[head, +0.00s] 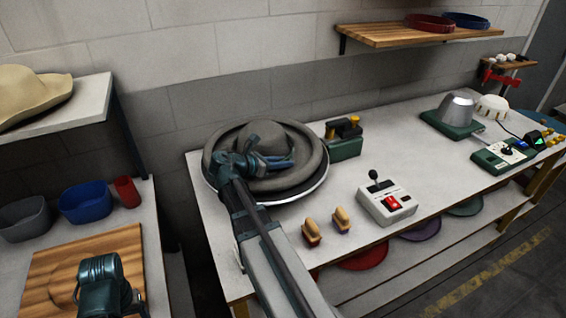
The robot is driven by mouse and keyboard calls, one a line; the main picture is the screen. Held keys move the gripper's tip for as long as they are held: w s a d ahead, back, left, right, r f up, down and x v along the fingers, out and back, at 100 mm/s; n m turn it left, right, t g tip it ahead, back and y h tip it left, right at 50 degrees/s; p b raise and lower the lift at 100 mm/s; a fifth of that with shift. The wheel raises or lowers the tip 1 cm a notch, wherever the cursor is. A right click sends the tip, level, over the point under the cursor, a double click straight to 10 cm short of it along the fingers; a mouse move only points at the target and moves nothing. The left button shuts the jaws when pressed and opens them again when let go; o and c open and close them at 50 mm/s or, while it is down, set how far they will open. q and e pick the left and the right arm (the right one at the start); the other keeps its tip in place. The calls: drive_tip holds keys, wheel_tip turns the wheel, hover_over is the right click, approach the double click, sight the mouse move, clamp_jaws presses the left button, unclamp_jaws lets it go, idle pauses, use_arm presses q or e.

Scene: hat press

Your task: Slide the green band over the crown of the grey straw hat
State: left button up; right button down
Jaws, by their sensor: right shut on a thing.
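The grey straw hat (265,136) lies crown up on a round pale-rimmed stand near the left end of the long bench. My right gripper (278,162) is at the near side of the crown, above the brim. It is shut on what seems to be the green band, which hardly stands out from the dark teal fingers. I cannot tell whether the band is around the crown. My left gripper (103,285) is low at the left, above a wooden board (60,262); its fingers are not clear.
A green-based device (345,142) stands right of the hat, with two small brushes (312,233) and a lever control box (386,204) nearer. Red (430,22) and blue (466,19) bands lie on the wall shelf.

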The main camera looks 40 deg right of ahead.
use_arm(q)
drive_tip(key=shift+f, duration=0.2)
use_arm(e)
drive_tip(key=shift+f, duration=0.25)
drive_tip(key=c, duration=0.7)
unclamp_jaws()
drive_tip(key=shift+w, duration=0.1)
